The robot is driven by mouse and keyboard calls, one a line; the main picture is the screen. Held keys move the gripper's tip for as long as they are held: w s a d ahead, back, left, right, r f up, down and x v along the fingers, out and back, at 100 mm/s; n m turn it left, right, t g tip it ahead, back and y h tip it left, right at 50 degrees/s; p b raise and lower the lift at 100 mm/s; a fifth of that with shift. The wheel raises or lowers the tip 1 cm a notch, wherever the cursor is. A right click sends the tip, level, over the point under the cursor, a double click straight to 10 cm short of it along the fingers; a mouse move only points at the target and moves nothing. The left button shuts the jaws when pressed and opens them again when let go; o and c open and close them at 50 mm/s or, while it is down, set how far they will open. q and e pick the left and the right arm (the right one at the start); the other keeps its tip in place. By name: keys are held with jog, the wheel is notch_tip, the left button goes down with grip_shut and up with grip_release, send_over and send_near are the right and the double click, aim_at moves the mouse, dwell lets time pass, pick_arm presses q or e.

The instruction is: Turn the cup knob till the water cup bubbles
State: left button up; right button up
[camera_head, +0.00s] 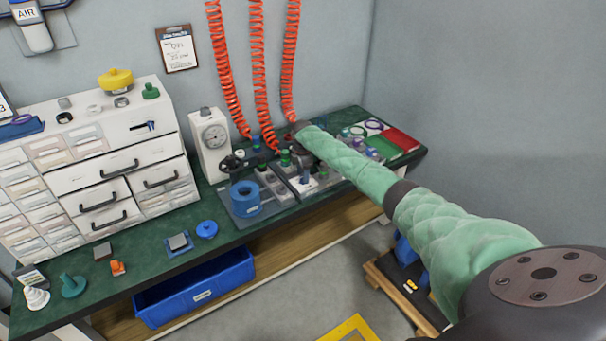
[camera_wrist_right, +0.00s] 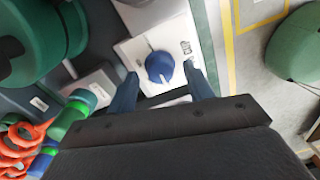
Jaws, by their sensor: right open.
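A blue knob (camera_wrist_right: 160,66) with a white pointer sits on a white box (camera_wrist_right: 136,50) in the right wrist view. My right gripper (camera_wrist_right: 162,72) is open, with one finger on each side of the knob; I cannot tell whether they touch it. In the head view my green-sleeved right arm reaches over the bench, and the gripper is small and hard to make out. A blue cylindrical cup (camera_head: 245,198) stands on a grey plate to the left of it. I cannot see bubbles. My left gripper is not in view.
The green bench (camera_head: 160,262) carries a drawer cabinet (camera_head: 118,155) at the left and a white dial gauge (camera_head: 210,140) behind the cup. Orange coiled hoses (camera_head: 262,90) hang at the back. A blue bin (camera_head: 196,288) is below the bench.

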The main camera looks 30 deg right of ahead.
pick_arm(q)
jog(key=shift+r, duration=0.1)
pick_arm(e)
jog(key=shift+f, duration=0.35)
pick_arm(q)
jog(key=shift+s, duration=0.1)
pick_arm(e)
jog(key=c, duration=1)
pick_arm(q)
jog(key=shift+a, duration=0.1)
pick_arm(e)
jog(key=shift+r, duration=0.1)
jog(key=shift+m+p, duration=0.7)
jog(key=shift+m, duration=0.2)
jog(key=m+p, duration=0.3)
jog(key=m, duration=0.1)
jog(key=shift+r+m, duration=0.15)
jog(key=shift+m, duration=0.25)
pick_arm(q)
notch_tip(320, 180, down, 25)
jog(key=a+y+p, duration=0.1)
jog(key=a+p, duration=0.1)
jog(key=p, duration=0.1)
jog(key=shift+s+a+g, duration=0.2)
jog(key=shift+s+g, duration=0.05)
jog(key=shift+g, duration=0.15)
pick_arm(e)
jog(key=m, duration=0.5)
jog(key=shift+d, duration=0.1)
